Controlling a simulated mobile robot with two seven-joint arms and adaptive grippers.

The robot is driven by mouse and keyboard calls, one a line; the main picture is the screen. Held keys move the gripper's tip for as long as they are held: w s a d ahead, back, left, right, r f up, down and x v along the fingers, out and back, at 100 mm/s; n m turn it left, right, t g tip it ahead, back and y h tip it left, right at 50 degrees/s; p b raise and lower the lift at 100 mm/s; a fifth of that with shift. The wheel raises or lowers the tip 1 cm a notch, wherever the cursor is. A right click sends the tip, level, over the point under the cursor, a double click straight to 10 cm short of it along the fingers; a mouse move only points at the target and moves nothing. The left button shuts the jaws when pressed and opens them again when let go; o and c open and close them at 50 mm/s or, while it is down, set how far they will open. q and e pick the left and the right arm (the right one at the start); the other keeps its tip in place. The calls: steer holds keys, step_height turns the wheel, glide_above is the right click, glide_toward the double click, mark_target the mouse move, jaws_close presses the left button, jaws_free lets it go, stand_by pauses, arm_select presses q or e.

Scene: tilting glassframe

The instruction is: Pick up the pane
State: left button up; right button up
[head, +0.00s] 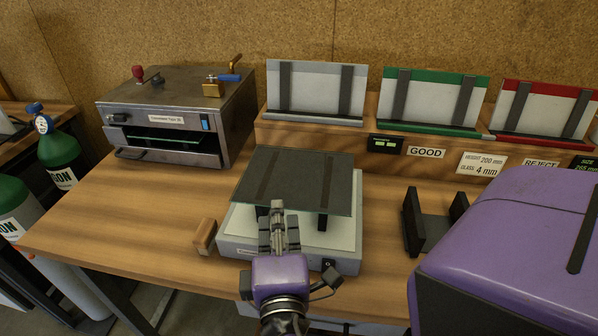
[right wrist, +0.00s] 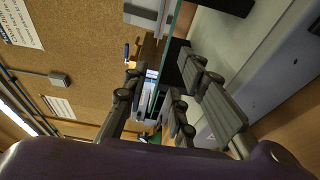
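The pane (head: 296,180) is a flat, dark, see-through glass sheet. In the head view it lies about level on dark supports above a pale square plate on a grey bench device (head: 235,235). My right gripper (head: 279,212) is at the pane's near edge, left of its middle. In the right wrist view my right gripper (right wrist: 160,80) has its fingers spread apart. The pane's thin greenish edge (right wrist: 174,38) shows beyond and between them; I cannot tell whether a finger touches it. My left gripper is not in view.
A metal box with a slot (head: 180,120) stands at the back left. Three racks with grey (head: 316,90), green (head: 433,97) and red (head: 545,108) strips stand on a wooden ledge. A dark two-post stand (head: 433,220) is right of the device. A wooden block (head: 204,236) lies left.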

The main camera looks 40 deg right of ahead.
steer(key=shift+x, duration=1.1)
steer(key=shift+a, duration=0.1)
jaws_close()
